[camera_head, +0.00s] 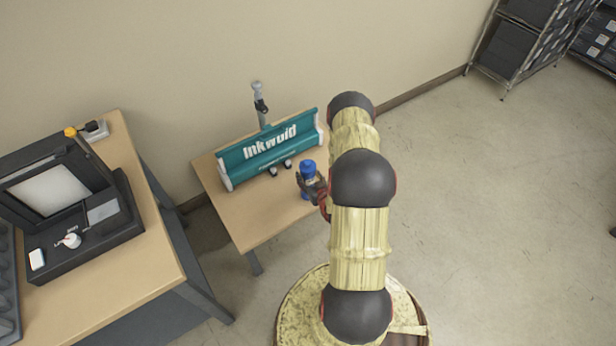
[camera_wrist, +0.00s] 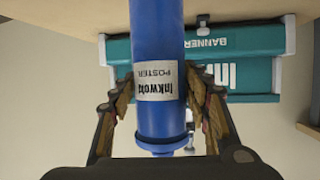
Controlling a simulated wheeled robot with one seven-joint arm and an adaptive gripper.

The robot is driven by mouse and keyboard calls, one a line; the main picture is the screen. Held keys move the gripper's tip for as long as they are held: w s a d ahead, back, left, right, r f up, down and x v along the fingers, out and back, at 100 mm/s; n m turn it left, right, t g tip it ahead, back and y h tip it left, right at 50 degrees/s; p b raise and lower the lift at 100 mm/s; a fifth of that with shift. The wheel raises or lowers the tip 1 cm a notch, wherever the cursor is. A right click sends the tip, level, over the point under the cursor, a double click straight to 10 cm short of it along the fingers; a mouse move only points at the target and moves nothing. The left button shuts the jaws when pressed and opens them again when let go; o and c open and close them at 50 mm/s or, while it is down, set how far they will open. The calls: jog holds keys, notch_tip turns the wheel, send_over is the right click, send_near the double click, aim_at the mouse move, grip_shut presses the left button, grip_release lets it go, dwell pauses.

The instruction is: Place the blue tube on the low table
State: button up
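The blue tube (camera_head: 308,171) is upright at the right side of the low table (camera_head: 262,222), in front of the teal banner unit. My gripper (camera_head: 319,188) reaches it from the right, with its fingers around the tube's side. In the wrist view, which is upside down, the tube (camera_wrist: 158,45) with its white label stands between the two fingers of my gripper (camera_wrist: 160,85), which look closed against it. The tube's far end runs out of the top of that view, so whether it touches the tabletop cannot be told.
The teal Inkwoid banner unit (camera_head: 270,149) takes up the back of the low table; it also shows in the wrist view (camera_wrist: 240,72). A taller desk (camera_head: 130,248) with a black machine (camera_head: 85,215) stands at left. Bare tabletop lies at the front. Shelves (camera_head: 525,45) stand far right.

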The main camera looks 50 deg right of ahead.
jog(key=o, duration=0.3)
jog(key=shift+o, duration=0.2)
jog(key=shift+r, duration=0.1)
